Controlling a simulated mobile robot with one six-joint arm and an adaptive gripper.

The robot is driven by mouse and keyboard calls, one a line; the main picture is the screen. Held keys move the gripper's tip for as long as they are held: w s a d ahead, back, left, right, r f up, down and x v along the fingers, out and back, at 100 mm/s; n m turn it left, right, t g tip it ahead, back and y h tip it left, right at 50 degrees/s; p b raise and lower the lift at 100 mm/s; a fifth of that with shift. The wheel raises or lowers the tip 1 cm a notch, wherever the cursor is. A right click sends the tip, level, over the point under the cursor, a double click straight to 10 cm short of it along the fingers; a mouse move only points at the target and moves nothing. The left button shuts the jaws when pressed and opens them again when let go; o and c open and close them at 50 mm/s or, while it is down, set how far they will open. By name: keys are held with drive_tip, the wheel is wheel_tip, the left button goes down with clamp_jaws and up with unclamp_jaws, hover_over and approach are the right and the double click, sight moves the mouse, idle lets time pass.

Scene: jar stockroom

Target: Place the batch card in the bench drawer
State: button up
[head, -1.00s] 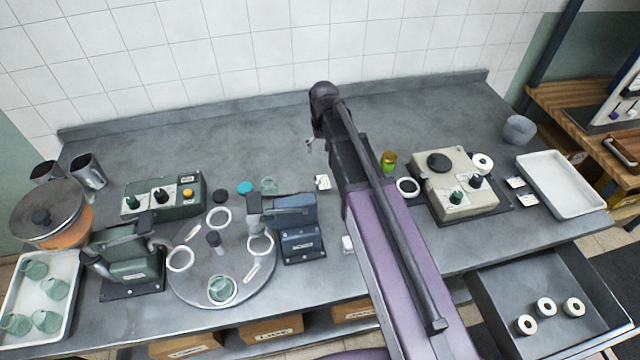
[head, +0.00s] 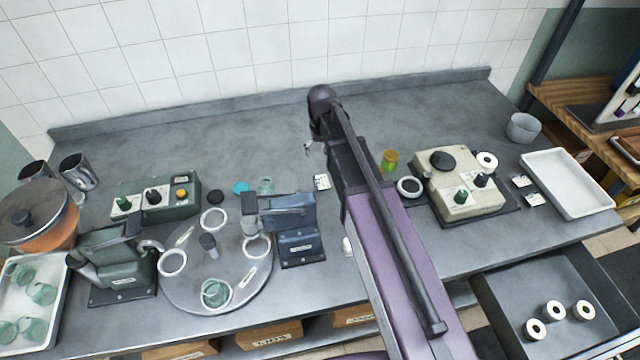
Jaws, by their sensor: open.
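A small white card with dark print (head: 321,182) lies flat on the bench just left of my arm. Two more small black-and-white cards (head: 527,190) lie at the right, beside the white tray; I cannot tell which one is the batch card. The bench drawer (head: 505,293) is pulled open at the lower right, with several white rolls inside near its front. My gripper (head: 311,147) shows only as a small piece left of my arm's end, above and behind the first card. It is open; most of it is hidden by my arm.
A grey bench (head: 250,140) holds a round turntable (head: 185,290) with rings and a jar, a green control box (head: 158,197), a blue device (head: 290,222), and a beige box (head: 458,183). An empty white tray (head: 567,184) stands right. The bench's back is clear.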

drive_tip(key=b, duration=0.8)
hover_over(321, 182)
drive_tip(key=shift+f, duration=4.25)
drive_tip(key=shift+f+b, duration=2.6)
drive_tip(key=shift+b, duration=0.1)
drive_tip(key=c, duration=1.2)
drive_tip(key=shift+r, duration=0.15)
wheel_tip(321, 182, up, 10)
drive_tip(key=p, duration=1)
